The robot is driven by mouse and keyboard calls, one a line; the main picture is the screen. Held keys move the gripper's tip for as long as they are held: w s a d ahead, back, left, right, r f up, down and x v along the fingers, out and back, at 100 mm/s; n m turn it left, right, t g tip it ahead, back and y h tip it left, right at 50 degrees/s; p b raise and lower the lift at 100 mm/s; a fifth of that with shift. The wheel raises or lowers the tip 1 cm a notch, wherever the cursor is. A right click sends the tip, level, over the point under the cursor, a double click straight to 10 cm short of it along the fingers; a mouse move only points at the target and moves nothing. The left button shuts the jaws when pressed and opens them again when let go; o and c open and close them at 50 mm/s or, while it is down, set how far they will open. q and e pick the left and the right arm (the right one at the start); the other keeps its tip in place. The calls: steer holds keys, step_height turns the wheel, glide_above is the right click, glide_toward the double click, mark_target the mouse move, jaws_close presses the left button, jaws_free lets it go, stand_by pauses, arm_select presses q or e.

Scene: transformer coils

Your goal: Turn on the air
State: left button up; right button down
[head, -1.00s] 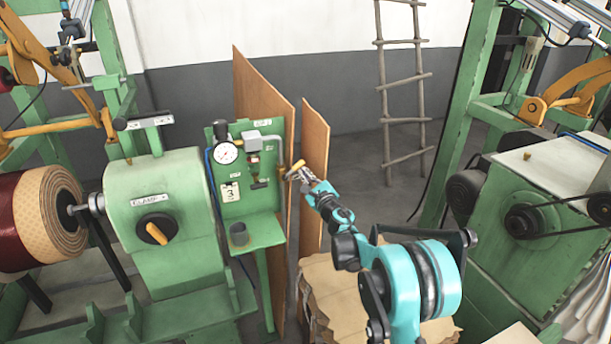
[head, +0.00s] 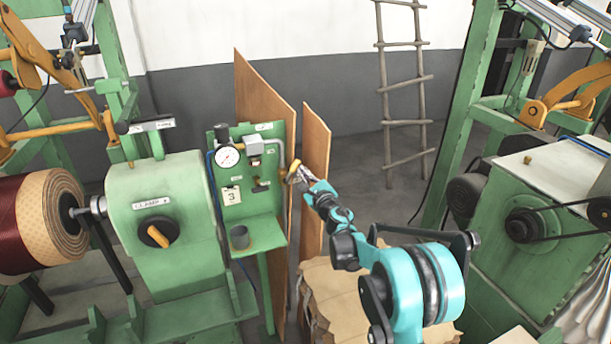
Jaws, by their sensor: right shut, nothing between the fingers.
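The green air panel (head: 268,205) stands at the centre left, with a round white gauge (head: 228,156), a grey regulator box (head: 253,148) and a pipe along its upper right. A small yellow valve handle (head: 292,172) shows at the panel's right edge, at the pipe's end. My right gripper (head: 300,176) is shut and empty just right of the handle. It overlaps the handle in the picture; I cannot tell whether they touch. My left gripper is not in view.
A green clamp machine (head: 165,200) with an orange-handled knob and a red-and-tan roll (head: 35,215) stand at the left. Two brown boards (head: 315,150) rise behind the panel. Cardboard (head: 330,290) lies below my right arm. A green machine (head: 540,205) stands at the right.

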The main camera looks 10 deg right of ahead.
steer(key=shift+s+a+r+p, duration=0.15)
steer(key=shift+a+r+p, duration=0.1)
steer(key=shift+a+r, duration=0.45)
steer(key=shift+s+a+r+p, duration=0.2)
steer(key=shift+a+r, duration=0.3)
steer(key=shift+a, duration=0.25)
steer(key=m+h, duration=0.5)
steer(key=m, duration=0.7)
glide_toward(295, 169)
steer(key=s+d+r, duration=0.6)
steer(key=s+d, duration=0.2)
steer(key=s, duration=0.1)
steer(key=s+d+f+m+g+h, duration=0.2)
steer(key=s+d+m+g+h, duration=0.15)
steer(key=s+m, duration=0.7)
steer(key=s+a+f+m+g+y, duration=0.2)
steer(key=s+a+f+m+g, duration=0.1)
steer(key=s+f+m, duration=0.4)
steer(key=s+a+f+m+g+y+b, duration=0.1)
steer(key=s+f+m, duration=0.6)
steer(key=s+m, duration=0.7)
steer(key=a+m+g+y, duration=0.1)
steer(key=a+m+g, duration=0.1)
steer(key=g, duration=0.1)
steer(key=shift+f, duration=0.3)
